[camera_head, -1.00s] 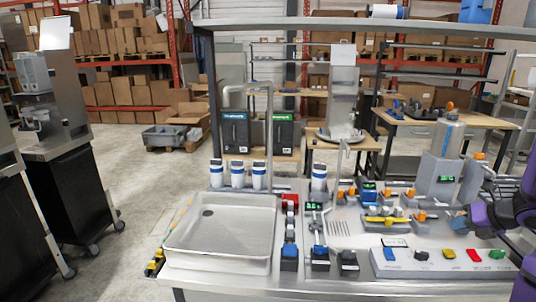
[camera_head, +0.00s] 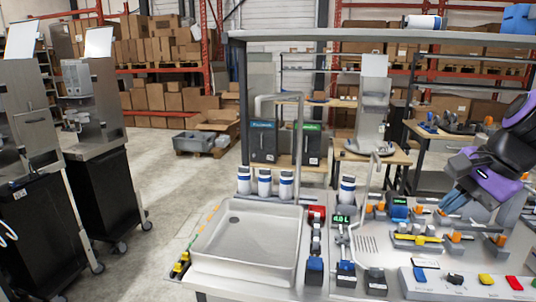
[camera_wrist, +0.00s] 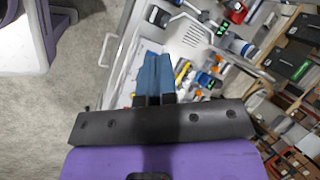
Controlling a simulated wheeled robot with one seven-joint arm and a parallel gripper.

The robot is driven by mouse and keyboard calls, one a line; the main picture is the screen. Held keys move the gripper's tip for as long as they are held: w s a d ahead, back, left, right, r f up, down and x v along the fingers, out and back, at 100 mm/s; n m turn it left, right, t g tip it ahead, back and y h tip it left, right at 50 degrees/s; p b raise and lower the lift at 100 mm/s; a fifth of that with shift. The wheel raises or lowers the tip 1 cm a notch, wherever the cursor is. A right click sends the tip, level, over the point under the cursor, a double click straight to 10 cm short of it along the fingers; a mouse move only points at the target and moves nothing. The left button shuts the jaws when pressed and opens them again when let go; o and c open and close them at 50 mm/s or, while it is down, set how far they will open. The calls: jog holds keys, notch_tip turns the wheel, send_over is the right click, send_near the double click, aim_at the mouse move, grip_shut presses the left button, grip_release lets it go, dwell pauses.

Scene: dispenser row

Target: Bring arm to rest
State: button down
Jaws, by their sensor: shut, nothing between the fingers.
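My gripper (camera_head: 452,201) is at the right of the head view, on my purple and black arm, raised above the right part of the workbench (camera_head: 220,276). In the wrist view, my gripper (camera_wrist: 153,75) shows as two blue fingers side by side, touching, with nothing between them. The bench lies beyond the fingertips in that view. In the head view my arm hides part of the bench's right side and what stands there.
A shallow sink (camera_head: 248,240) is at the bench's left, with a tall faucet (camera_head: 299,130). White and blue canisters (camera_head: 264,184) stand behind it. A coloured button panel (camera_head: 470,281) is at the front right. An overhead shelf (camera_head: 340,35) spans the bench.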

jog(key=s+a+r+n+h, duration=0.1)
jog(key=s+r+n+h, duration=0.1)
jog(key=s+n, duration=0.3)
jog(key=s+a+r+n+t+h, duration=0.1)
jog(key=s+a+r+n+h, duration=0.1)
jog(key=s+n, duration=0.3)
jog(key=n, duration=0.2)
jog(key=shift+a+r+n+t, duration=0.25)
jog(key=shift+r+n+t, duration=0.05)
jog(key=shift+r, duration=0.05)
